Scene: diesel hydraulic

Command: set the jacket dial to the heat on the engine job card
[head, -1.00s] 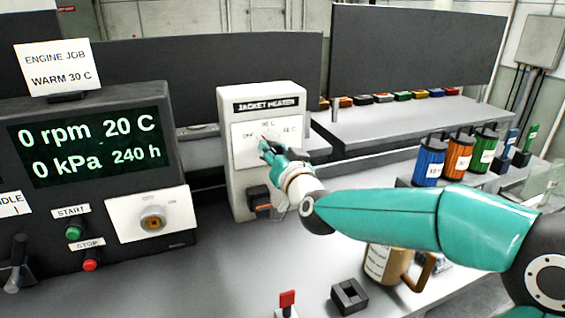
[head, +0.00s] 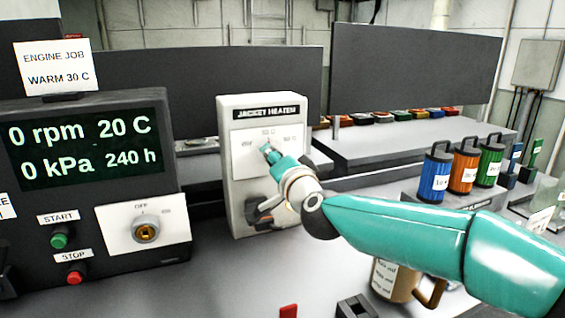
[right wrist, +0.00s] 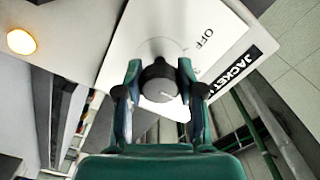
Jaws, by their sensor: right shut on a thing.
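The engine job card (head: 58,66) stands on top of the engine panel and reads "WARM 30 C". The jacket heater (head: 262,108) is a pale box with a white dial plate marked OFF at left and two small heat marks. My right gripper (head: 268,152) is at that plate and hides most of the dial in the head view. In the right wrist view the dark round jacket dial (right wrist: 160,82) sits between the fingers of my right gripper (right wrist: 158,80), which are shut on it. I cannot tell which mark its pale line meets. My left gripper is not in view.
The engine panel (head: 85,150) at left shows 0 rpm and 20 C, with a key switch (head: 146,229), a green start button (head: 59,240) and a red stop button (head: 75,278). A tan mug (head: 394,280) is below my right arm. Coloured canisters (head: 464,166) stand at right.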

